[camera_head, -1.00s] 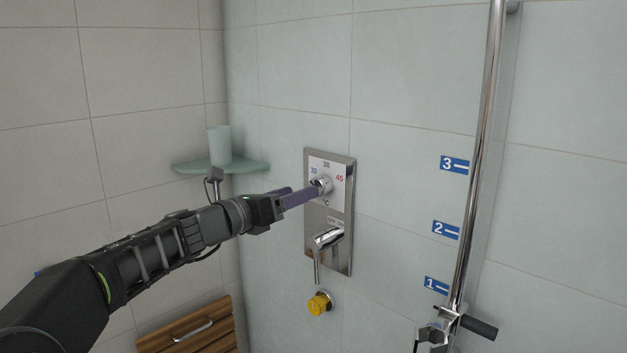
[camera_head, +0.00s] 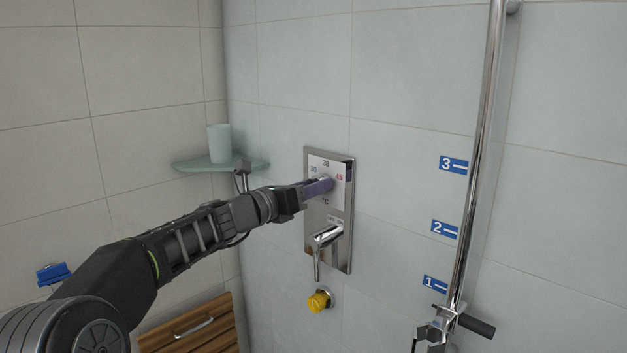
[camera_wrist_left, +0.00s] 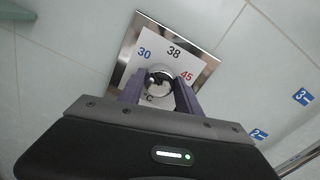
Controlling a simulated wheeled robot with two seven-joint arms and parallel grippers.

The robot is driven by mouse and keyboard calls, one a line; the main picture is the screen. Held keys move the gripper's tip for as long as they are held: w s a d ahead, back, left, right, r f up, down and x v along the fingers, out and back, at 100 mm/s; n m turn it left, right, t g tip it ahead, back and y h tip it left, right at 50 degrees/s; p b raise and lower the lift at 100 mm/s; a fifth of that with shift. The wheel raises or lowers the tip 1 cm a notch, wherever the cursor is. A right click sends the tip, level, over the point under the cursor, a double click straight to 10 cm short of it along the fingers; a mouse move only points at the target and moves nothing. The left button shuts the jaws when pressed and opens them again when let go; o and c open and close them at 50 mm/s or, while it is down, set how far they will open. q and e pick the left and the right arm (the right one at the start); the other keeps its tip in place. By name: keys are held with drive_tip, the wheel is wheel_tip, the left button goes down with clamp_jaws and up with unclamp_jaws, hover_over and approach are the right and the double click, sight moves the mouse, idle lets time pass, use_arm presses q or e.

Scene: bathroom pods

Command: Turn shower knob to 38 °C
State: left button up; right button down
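The shower knob (camera_wrist_left: 160,84) is a round chrome knob on a steel wall panel (camera_head: 342,225). Its white dial shows 30 at left, 38 at the top and 45 at right. My left gripper (camera_head: 328,184) is at the dial, its purple fingers on either side of the knob. The wrist view shows the knob between the two fingertips, close to both; firm contact cannot be made out. The fingers partly cover the knob in the head view, and its exact setting cannot be read. My right gripper is not in view.
A chrome lever (camera_head: 325,240) sits below the dial, with a yellow knob (camera_head: 318,301) under it. A corner shelf (camera_head: 200,165) holds a cup (camera_head: 219,143). A vertical rail (camera_head: 480,150) stands right. A wooden seat (camera_head: 190,330) is at the bottom.

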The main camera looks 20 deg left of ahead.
use_arm(q)
clamp_jaws()
drive_tip(key=shift+f, duration=0.1)
idle(0.3)
drive_tip(key=shift+a+r+m+b, duration=0.1)
drive_tip(key=shift+m+b, duration=2.15)
drive_tip(key=shift+m, duration=0.7)
drive_tip(key=shift+a+r+m+b, duration=0.1)
drive_tip(key=shift+m+b, duration=2.1)
drive_tip(key=shift+m, duration=0.75)
drive_tip(key=shift+r, duration=0.1)
drive_tip(key=shift+s, duration=0.1)
